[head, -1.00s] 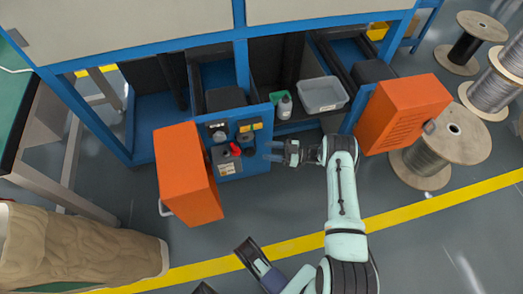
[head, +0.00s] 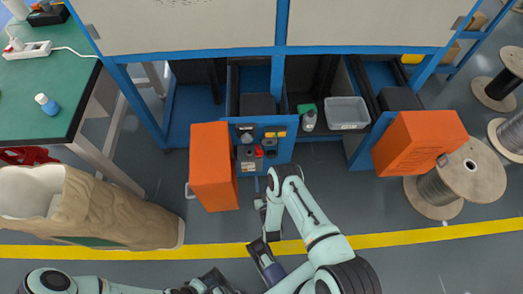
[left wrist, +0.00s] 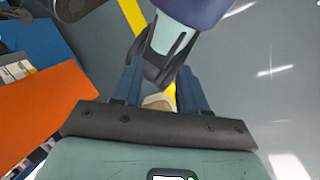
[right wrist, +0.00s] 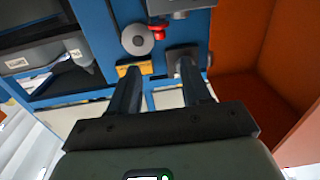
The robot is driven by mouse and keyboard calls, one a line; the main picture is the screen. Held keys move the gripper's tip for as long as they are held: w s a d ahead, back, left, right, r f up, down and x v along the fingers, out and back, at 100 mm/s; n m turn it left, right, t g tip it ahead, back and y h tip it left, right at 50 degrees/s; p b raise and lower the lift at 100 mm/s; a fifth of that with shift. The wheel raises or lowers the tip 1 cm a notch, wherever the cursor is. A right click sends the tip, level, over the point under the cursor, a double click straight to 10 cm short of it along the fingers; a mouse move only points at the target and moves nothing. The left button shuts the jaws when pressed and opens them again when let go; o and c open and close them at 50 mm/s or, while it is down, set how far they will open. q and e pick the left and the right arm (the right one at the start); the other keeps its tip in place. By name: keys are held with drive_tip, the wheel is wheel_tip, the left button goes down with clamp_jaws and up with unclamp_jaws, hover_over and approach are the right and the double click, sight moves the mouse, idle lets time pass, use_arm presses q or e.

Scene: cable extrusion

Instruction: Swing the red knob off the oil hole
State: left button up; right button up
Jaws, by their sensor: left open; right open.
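The red knob (head: 259,152) is on the blue machine panel (head: 281,152), beside a grey fitting with a label (head: 247,154). The red knob also shows in the right wrist view (right wrist: 158,28), touching the edge of a round grey disc (right wrist: 138,40). I cannot make out the oil hole. My right gripper (right wrist: 160,67) is open and empty, its fingers pointing at the panel, apart from the knob. My left gripper (left wrist: 158,68) is open and empty, facing my right arm's link, away from the panel.
A grey bin (head: 347,112) and a bottle (head: 309,121) sit inside the machine. Wooden spools (head: 466,172) stand at the right.

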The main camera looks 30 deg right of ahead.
sight(259, 153)
use_arm(q)
drive_tip(key=w+a+f+t+y+b, duration=0.25)
drive_tip(key=w+a+f+b, duration=0.25)
drive_tip(key=w+f+b, duration=0.3)
use_arm(e)
drive_tip(key=b+x, duration=0.4)
drive_tip(key=x, duration=0.8)
drive_tip(key=shift+w, duration=0.25)
drive_tip(key=shift+w+d, duration=0.25)
drive_tip(key=shift+w, duration=0.15)
use_arm(q)
drive_tip(key=s+a+f+n+g+h, duration=0.1)
drive_tip(key=s+f+g, duration=0.2)
drive_tip(key=s+f, duration=0.5)
drive_tip(key=shift+s+a+f+n, duration=0.15)
drive_tip(key=shift+s+a+n, duration=0.2)
drive_tip(key=shift+s, duration=0.35)
